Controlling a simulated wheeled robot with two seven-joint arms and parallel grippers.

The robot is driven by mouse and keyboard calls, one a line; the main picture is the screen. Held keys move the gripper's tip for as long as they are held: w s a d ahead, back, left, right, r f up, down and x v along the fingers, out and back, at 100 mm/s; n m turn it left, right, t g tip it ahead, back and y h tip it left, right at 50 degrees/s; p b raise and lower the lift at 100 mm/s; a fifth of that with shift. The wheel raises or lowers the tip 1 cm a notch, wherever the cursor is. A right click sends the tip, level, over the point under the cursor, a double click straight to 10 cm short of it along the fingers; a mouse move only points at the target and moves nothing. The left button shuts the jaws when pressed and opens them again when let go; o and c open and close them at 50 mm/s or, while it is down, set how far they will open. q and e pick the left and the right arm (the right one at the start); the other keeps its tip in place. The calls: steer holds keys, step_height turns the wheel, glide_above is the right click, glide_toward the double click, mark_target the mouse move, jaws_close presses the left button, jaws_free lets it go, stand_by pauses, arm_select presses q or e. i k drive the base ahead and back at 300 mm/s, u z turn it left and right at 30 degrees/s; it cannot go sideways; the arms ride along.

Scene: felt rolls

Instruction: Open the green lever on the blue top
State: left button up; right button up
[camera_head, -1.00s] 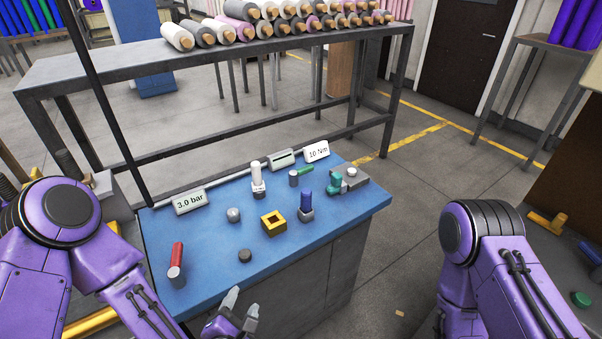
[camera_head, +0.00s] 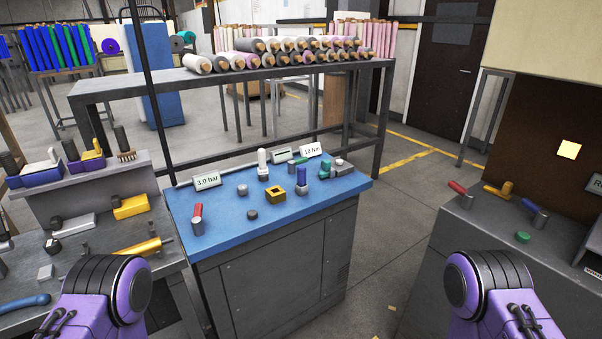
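The blue top (camera_head: 232,224) is the surface of a grey cabinet in the middle of the view. The green lever (camera_head: 301,160) is near its back edge, right of centre. It sticks out to the right from the top of a short grey cylinder (camera_head: 292,167). A teal-green fitting (camera_head: 324,170) beside a grey block stands just to its right. Neither of my grippers is in view; only purple links of my two arms show at the bottom left and bottom right, apart from the blue top.
A grey bench (camera_head: 150,262) stands left, a grey cabinet (camera_head: 470,235) right.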

mark_target(292, 164)
steer(key=z, duration=1)
steer(key=i, duration=0.7)
steer(key=u, duration=0.25)
